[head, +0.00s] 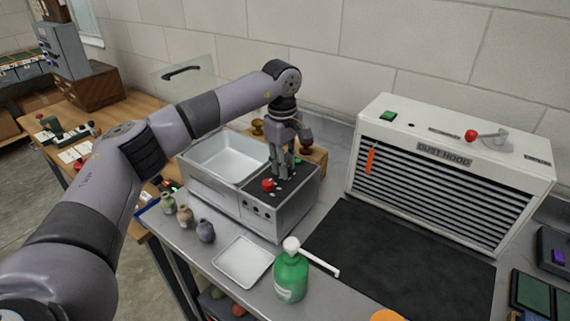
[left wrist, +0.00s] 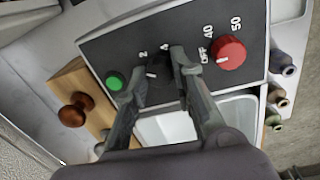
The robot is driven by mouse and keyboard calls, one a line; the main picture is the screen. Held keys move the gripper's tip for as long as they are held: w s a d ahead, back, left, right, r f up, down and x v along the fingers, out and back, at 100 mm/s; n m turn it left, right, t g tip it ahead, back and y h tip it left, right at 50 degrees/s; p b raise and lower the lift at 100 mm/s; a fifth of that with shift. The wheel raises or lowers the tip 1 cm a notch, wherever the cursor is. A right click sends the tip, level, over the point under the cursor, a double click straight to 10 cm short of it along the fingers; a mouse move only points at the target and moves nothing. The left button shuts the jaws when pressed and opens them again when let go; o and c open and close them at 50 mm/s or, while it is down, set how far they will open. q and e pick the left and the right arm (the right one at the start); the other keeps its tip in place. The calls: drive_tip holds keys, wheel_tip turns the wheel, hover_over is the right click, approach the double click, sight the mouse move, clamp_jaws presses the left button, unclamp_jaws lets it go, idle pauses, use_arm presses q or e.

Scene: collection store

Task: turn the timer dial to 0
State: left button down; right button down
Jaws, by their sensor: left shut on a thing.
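A steel ultrasonic-type bath unit (head: 262,222) stands on the bench with a dark control panel on top. In the left wrist view, the black timer dial (left wrist: 157,73) sits on this panel, with the numbers 2 and 4 showing beside it. My left gripper (head: 283,176) points down onto the panel and is shut on the timer dial. Its two fingers (left wrist: 160,70) flank the dial and partly cover it and its scale; the 0 mark cannot be seen. In the head view the gripper hides the dial. My right gripper is not in view.
A red knob (left wrist: 231,53) marked OFF, 40 and 50 is close to one finger; a green button (left wrist: 114,81) lies on the other side. Small jars (head: 205,230), a white tray (head: 243,262) and a green bottle (head: 290,277) stand in front. A dust hood (head: 450,160) is at right.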

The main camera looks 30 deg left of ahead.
use_arm(q)
drive_tip(key=n, duration=0.6)
idle(0.5)
drive_tip(key=c, duration=1.3)
unclamp_jaws()
drive_tip(key=shift+c, duration=0.2)
drive_tip(key=shift+r, duration=0.5)
wheel_tip(320, 180, up, 11)
drive_tip(key=shift+s+d, duration=0.15)
drive_tip(key=shift+s, duration=0.15)
